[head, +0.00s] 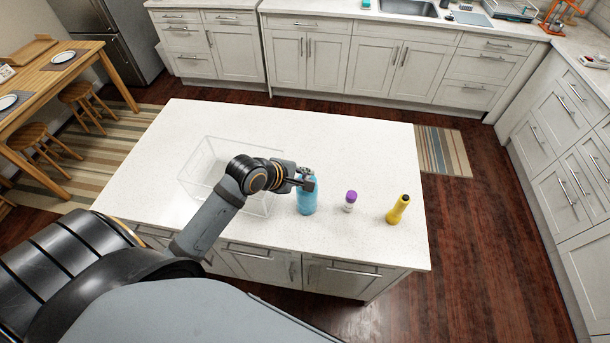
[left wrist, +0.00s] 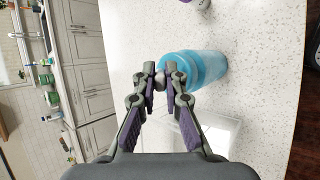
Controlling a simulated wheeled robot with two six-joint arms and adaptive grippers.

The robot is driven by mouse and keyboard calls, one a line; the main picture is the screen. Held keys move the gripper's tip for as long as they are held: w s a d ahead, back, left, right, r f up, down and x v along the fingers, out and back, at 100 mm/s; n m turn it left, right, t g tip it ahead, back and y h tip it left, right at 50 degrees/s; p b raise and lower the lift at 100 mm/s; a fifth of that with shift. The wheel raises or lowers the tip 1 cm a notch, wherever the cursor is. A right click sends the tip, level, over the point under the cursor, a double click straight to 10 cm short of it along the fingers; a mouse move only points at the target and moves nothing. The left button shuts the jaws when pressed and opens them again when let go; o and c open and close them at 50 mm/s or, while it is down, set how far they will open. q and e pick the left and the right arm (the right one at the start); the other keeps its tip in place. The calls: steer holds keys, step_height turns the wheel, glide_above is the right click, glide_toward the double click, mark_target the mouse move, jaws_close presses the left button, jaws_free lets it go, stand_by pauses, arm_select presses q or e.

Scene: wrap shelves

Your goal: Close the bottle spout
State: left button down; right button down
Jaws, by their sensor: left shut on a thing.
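A blue bottle (head: 306,200) stands upright on the white island counter. Its blue body also shows in the left wrist view (left wrist: 206,66). My left gripper (head: 308,182) is at the top of the bottle, coming from the left. In the left wrist view the fingertips (left wrist: 160,80) are close together on a small grey part at the bottle's top, which looks like the spout. The fingers hide most of this part, so I cannot tell its angle. My right gripper is not in view.
A small white bottle with a purple cap (head: 350,199) and a yellow bottle with a dark top (head: 398,209) stand to the right on the counter (head: 330,130). A clear open box (head: 205,190) is at the left, behind my arm. The counter's far side is free.

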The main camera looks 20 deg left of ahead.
arm_select(q)
steer(key=c, duration=1.4)
jaws_free()
step_height(320, 180, up, 10)
steer(key=shift+f, duration=0.1)
